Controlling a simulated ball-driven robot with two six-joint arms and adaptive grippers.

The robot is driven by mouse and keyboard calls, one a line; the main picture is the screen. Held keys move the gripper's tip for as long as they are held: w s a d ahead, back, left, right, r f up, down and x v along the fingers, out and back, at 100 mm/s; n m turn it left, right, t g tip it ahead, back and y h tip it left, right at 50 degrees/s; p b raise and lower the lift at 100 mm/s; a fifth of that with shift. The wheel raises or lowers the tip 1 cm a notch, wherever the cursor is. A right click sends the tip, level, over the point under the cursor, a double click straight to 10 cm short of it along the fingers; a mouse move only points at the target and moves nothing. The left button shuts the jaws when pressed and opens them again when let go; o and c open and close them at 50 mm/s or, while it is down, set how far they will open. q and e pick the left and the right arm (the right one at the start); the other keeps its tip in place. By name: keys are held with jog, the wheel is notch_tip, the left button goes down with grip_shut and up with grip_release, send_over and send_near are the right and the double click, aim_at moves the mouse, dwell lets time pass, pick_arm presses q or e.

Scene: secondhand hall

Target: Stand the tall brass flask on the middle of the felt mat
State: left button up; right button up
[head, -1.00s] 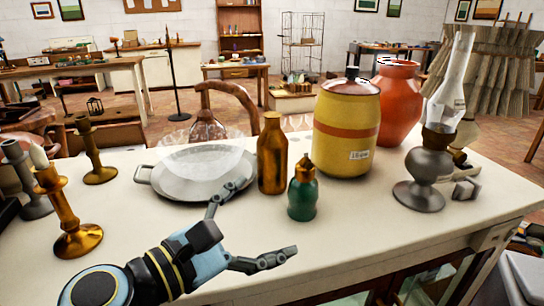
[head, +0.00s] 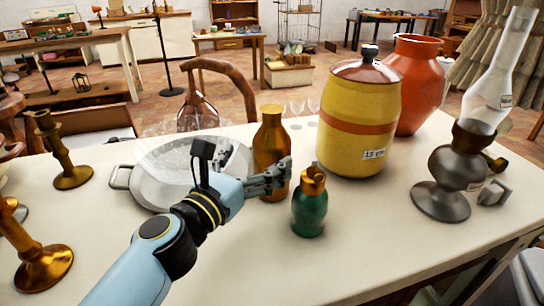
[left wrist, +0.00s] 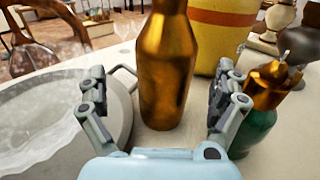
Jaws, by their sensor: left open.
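The tall brass flask (head: 271,138) stands upright on the white table, between the pale oval pan and the yellow jar. My left gripper (head: 270,178) is open just in front of it, partly covering its lower body in the head view. In the left wrist view the flask (left wrist: 166,62) stands ahead between the two spread fingers, with gaps on both sides, so I see no grip on it. The right finger is close beside the green bottle (left wrist: 257,125); I cannot tell whether they touch. No felt mat can be made out. My right gripper is not in view.
The green bottle with a brass top (head: 310,205) stands right of the gripper. The oval pan (head: 122,178) is left. The yellow jar (head: 358,115), red vase (head: 417,85) and oil lamp (head: 452,170) stand right; brass candlesticks (head: 70,178) stand left. The front table area is bare.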

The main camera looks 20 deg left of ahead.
aim_at(272, 145)
pick_arm(q)
jog(key=shift+w+d+r, duration=0.1)
jog(key=shift+w, duration=0.35)
jog(key=w, duration=0.1)
jog(key=w+d, duration=0.1)
jog(key=w, duration=0.1)
jog(key=shift+w+d+r+p, duration=0.2)
jog(key=shift+w+p, duration=0.05)
jog(key=shift+p, duration=0.15)
jog(key=shift+w+f, duration=0.1)
jog(key=shift+w, duration=0.35)
jog(key=shift+s, duration=0.1)
jog(key=shift+c, duration=0.2)
jog(key=c, duration=1.6)
jog(key=shift+c, duration=0.5)
pick_arm(e)
jog(key=shift+w+a+r, duration=0.1)
jog(key=shift+w+r, duration=0.4)
jog(key=shift+w, duration=0.3)
